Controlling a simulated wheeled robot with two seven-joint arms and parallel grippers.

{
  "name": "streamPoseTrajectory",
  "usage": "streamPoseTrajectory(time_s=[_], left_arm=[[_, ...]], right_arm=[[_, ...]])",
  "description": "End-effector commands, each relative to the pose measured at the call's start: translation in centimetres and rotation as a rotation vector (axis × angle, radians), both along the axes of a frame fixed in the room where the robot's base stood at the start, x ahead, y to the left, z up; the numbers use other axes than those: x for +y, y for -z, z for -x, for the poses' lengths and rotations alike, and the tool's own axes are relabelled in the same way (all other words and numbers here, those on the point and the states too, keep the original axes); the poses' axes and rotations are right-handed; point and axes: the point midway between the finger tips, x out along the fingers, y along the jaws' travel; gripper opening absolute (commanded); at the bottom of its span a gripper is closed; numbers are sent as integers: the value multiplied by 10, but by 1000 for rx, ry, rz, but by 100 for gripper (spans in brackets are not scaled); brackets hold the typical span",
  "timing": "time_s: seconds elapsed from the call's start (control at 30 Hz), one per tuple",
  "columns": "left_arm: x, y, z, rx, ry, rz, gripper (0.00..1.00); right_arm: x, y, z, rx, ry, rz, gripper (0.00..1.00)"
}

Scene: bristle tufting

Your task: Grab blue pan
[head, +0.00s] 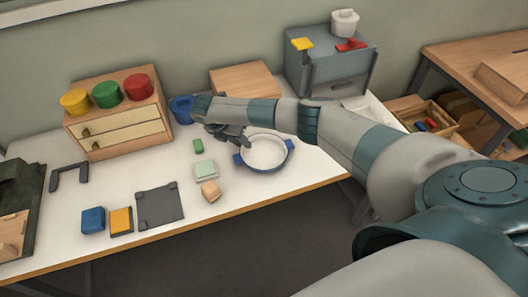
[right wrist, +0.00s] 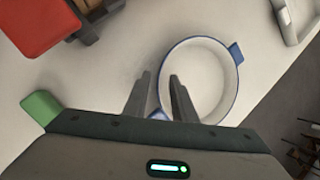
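The blue pan (head: 278,163) is a round dish with a white inside, a blue rim and two blue side handles. It lies on the white table, right of its middle. My right gripper (head: 240,142) is at the pan's left side, by the left handle (head: 238,160). In the right wrist view its two fingers (right wrist: 160,85) are apart, and part of the blue handle (right wrist: 156,115) shows between their bases. The pan (right wrist: 190,48) reaches past the right finger. I cannot tell whether the fingers touch it. My left gripper is not in view.
A blue cup (head: 181,109) stands behind my right wrist. A green block (head: 198,146), a pale green box (head: 206,171) and a wooden block (head: 211,192) lie left of the pan. A grey cabinet (head: 325,72) stands behind. The table's front right is clear.

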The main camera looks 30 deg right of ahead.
Motion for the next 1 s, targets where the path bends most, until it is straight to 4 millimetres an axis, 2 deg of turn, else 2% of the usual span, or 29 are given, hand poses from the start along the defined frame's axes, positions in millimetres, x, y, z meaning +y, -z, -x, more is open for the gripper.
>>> streamPoseTrajectory(time_s=[0.5, 0.57, 0.6, 0.63, 1.0], left_arm=[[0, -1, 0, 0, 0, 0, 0], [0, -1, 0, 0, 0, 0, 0], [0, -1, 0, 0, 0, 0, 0], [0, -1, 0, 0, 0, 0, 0], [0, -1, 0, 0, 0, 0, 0]], right_arm=[[-1, 2, 0, -1, 0, -1, 24], [-1, 2, 0, -1, 0, -1, 12], [-1, 2, 0, -1, 0, -1, 3], [-1, 2, 0, -1, 0, -1, 0], [-1, 2, 0, -1, 0, -1, 0]])
